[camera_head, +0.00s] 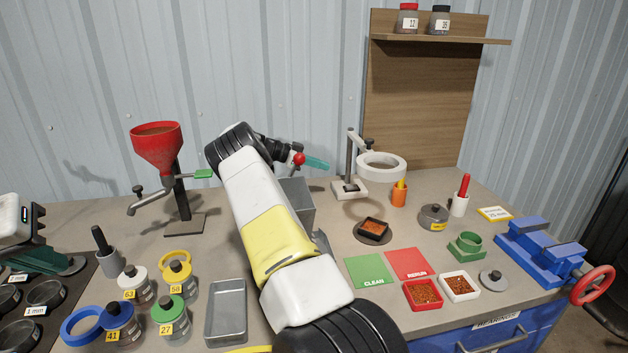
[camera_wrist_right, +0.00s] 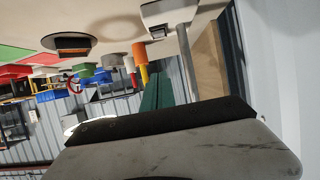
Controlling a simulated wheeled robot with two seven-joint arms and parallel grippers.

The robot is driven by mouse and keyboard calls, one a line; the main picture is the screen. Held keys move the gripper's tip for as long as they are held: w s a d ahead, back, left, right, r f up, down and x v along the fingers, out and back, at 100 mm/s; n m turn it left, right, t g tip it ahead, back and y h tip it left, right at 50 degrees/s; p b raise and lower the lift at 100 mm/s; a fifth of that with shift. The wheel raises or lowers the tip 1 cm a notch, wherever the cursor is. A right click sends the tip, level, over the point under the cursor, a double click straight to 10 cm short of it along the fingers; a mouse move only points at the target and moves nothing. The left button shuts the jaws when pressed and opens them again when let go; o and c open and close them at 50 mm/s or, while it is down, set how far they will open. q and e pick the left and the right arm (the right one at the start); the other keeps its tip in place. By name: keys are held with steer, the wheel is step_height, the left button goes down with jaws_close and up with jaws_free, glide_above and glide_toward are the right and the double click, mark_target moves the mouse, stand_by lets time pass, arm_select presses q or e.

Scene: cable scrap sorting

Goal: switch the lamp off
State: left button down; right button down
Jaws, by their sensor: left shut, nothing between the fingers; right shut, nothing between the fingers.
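The lamp (camera_head: 382,167) is a white ring head on a dark post with a pale base, standing at the back of the bench right of centre. I cannot tell whether its ring is lit. In the right wrist view its base (camera_wrist_right: 166,14) is at the top, with a small dark patch that may be a switch. My right gripper (camera_head: 318,163) is shut and empty, left of the lamp post and apart from it in the head view; its teal fingers (camera_wrist_right: 157,92) show in the wrist view. My left gripper (camera_head: 72,265) is shut and empty at the far left.
My right arm crosses the middle, partly hiding a grey box (camera_head: 297,195) near a red knob (camera_head: 299,158). An orange cup (camera_head: 399,195) and a dark dish (camera_head: 373,237) stand near the lamp. A red funnel (camera_head: 157,145) stands left; a blue vise (camera_head: 545,250) is right.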

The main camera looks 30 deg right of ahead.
glide_above(353, 188)
steer(key=a, duration=0.3)
steer(key=f, duration=0.2)
steer(key=w+f, duration=0.1)
steer(key=shift+f, duration=0.4)
step_height(353, 188, down, 2)
steer(key=shift+f, duration=0.2)
steer(key=shift+a+f, duration=0.15)
steer(key=shift+f, duration=0.7)
steer(key=shift+a+f, duration=0.15)
steer(key=shift+f, duration=0.35)
steer(key=shift+r, duration=0.15)
steer(key=shift+r, duration=0.8)
